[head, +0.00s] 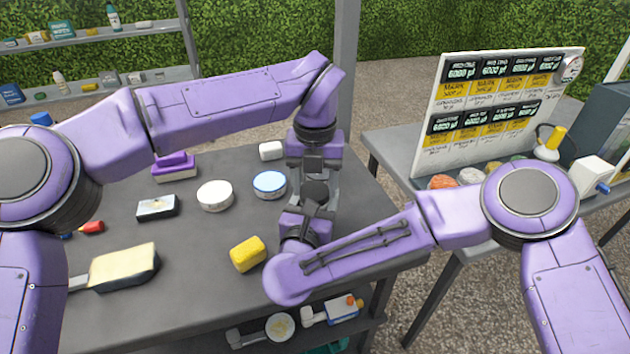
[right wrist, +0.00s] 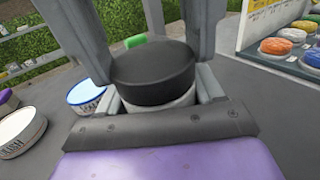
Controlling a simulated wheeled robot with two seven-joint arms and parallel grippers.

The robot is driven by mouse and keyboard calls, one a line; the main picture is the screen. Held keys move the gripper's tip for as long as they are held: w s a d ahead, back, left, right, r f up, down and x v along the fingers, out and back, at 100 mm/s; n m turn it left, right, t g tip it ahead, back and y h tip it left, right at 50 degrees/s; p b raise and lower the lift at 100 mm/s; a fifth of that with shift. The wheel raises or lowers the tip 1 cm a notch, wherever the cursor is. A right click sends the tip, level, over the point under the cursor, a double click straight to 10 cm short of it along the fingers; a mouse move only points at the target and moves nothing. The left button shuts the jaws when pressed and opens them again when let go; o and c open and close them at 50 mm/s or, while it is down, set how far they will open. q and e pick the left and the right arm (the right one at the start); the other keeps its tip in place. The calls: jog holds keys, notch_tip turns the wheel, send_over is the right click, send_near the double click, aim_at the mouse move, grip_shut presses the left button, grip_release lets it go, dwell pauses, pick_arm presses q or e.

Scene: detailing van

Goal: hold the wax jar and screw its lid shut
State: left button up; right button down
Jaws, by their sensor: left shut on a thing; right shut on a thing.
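The wax jar (right wrist: 160,110) is pale, and only a sliver of its side shows under the lid in the right wrist view. Its round black lid (right wrist: 153,72) sits level on top and also shows in the head view (head: 314,192). My right gripper (right wrist: 163,103) is shut on the jar from the side, one finger on each flank. My left gripper (head: 314,182) reaches down from above and is shut on the lid, its grey fingers on either side. Most of the jar is hidden by the lid and fingers, and I cannot tell how tightly the lid sits.
A price board (head: 490,110) stands on the right-hand table.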

pick_arm(q)
jog(key=m, duration=0.6)
jog(key=shift+w, duration=0.1)
jog(key=m, duration=0.3)
jog(key=shift+a+m, duration=0.1)
jog(key=shift+m, duration=0.2)
pick_arm(e)
jog(key=shift+a, duration=0.1)
pick_arm(q)
jog(key=m, duration=0.8)
jog(key=o, duration=1.3)
jog(key=shift+c, duration=0.2)
notch_tip(320, 180, up, 12)
